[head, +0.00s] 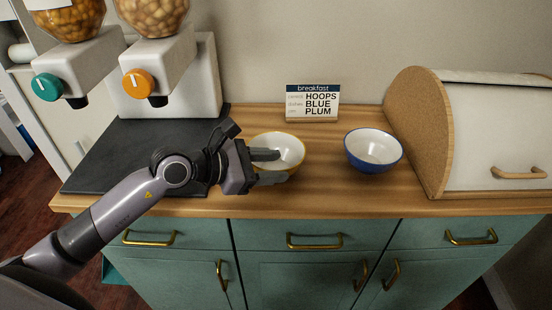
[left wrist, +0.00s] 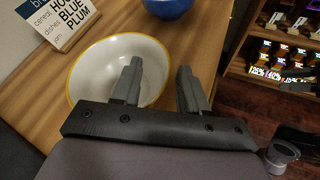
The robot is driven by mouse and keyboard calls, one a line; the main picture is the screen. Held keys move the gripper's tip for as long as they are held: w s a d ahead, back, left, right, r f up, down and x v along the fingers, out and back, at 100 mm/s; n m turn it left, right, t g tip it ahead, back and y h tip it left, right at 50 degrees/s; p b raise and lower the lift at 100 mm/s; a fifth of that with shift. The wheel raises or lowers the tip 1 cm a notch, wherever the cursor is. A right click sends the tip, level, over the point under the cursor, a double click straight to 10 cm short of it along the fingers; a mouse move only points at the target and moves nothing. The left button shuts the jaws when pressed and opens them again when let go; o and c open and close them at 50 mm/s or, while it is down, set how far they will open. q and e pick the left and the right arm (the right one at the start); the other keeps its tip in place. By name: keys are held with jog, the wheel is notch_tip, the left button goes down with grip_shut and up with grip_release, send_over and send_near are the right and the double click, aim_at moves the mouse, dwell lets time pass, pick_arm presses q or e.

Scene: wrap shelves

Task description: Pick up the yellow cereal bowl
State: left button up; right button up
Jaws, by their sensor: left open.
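The yellow cereal bowl (head: 284,143) is white inside with a yellow rim and stands upright on the wooden counter. My left gripper (head: 270,167) is open at the bowl's near left side, its fingers partly covering the bowl. In the left wrist view, the bowl (left wrist: 110,65) lies beyond the fingers. One finger of the left gripper (left wrist: 160,83) overlaps the bowl's inside, and the other shows outside its rim. I cannot tell whether either finger touches the bowl.
A blue bowl (head: 373,149) stands to the right. A breakfast sign (head: 312,103) stands behind. A cereal dispenser (head: 160,80) and dark mat (head: 115,150) are at left, a bread box (head: 480,130) at right. The counter's front edge (head: 330,207) is clear.

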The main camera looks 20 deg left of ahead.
aim_at(295, 167)
pick_arm(q)
jog(key=shift+x, duration=1.75)
jog(key=shift+s, duration=0.1)
grip_shut()
jog(key=shift+r, duration=0.1)
jog(key=shift+r, duration=0.1)
